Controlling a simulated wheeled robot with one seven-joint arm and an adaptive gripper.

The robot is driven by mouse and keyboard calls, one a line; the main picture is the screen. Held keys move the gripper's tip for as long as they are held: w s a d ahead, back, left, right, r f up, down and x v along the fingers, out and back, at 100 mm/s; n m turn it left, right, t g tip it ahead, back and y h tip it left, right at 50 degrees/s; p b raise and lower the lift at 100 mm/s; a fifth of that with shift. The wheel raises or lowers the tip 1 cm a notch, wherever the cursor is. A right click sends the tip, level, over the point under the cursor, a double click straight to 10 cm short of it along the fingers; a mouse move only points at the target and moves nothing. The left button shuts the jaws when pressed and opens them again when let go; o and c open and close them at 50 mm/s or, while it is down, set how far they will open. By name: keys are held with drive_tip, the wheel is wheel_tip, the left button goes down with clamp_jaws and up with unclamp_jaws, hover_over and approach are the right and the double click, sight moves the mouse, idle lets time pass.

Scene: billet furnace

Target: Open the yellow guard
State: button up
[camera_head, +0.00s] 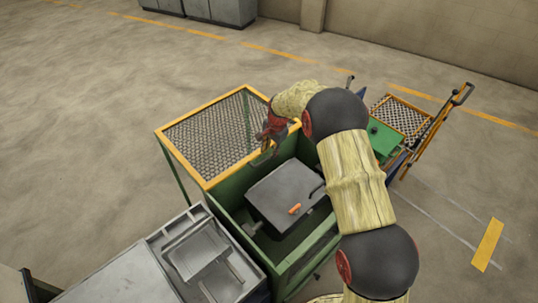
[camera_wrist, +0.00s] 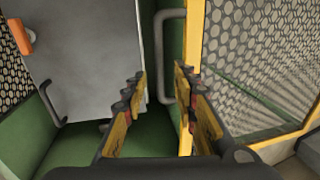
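The yellow guard (camera_head: 208,136) is a mesh panel in a yellow frame, on the left part of a green machine. In the wrist view its yellow edge and mesh (camera_wrist: 245,65) fill the right side. A grey bar handle (camera_wrist: 160,45) stands along that edge. My gripper (camera_head: 268,137) is at the guard's right edge in the head view. In the wrist view my gripper (camera_wrist: 159,72) is open, its fingers on either side of the handle's line. I cannot tell whether they touch it. Part of the guard's edge is hidden behind my gripper.
A grey panel (camera_head: 277,193) with an orange piece (camera_head: 294,208) lies inside the green machine body (camera_head: 300,252). A grey metal cabinet (camera_head: 135,278) stands at the lower left. A trolley with an orange frame (camera_head: 440,125) stands to the right. Floor at the left is clear.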

wheel_tip(320, 180, up, 8)
drive_tip(key=s+d, duration=0.1)
drive_tip(key=shift+s+r, duration=0.15)
drive_tip(key=shift+s, duration=0.05)
idle(0.5)
drive_tip(key=s+d+f+n+g, duration=0.2)
drive_tip(key=s+n, duration=0.3)
drive_tip(key=s, duration=0.3)
drive_tip(key=s+d+r+n+t+b, duration=0.1)
drive_tip(key=s+r, duration=0.4)
drive_tip(key=s, duration=0.6)
drive_tip(key=s+d+r+n+t+h+b, duration=0.1)
drive_tip(key=s+d+r+n+t+b, duration=0.1)
drive_tip(key=s, duration=1)
drive_tip(key=s+d+r+n+t+b, duration=0.2)
drive_tip(key=s+d+r+b, duration=0.3)
drive_tip(key=s+r, duration=0.5)
drive_tip(key=shift+s+d+r+t, duration=0.15)
drive_tip(key=shift+s+d+t, duration=0.4)
drive_tip(key=shift+s, duration=0.7)
drive_tip(key=shift+d, duration=0.15)
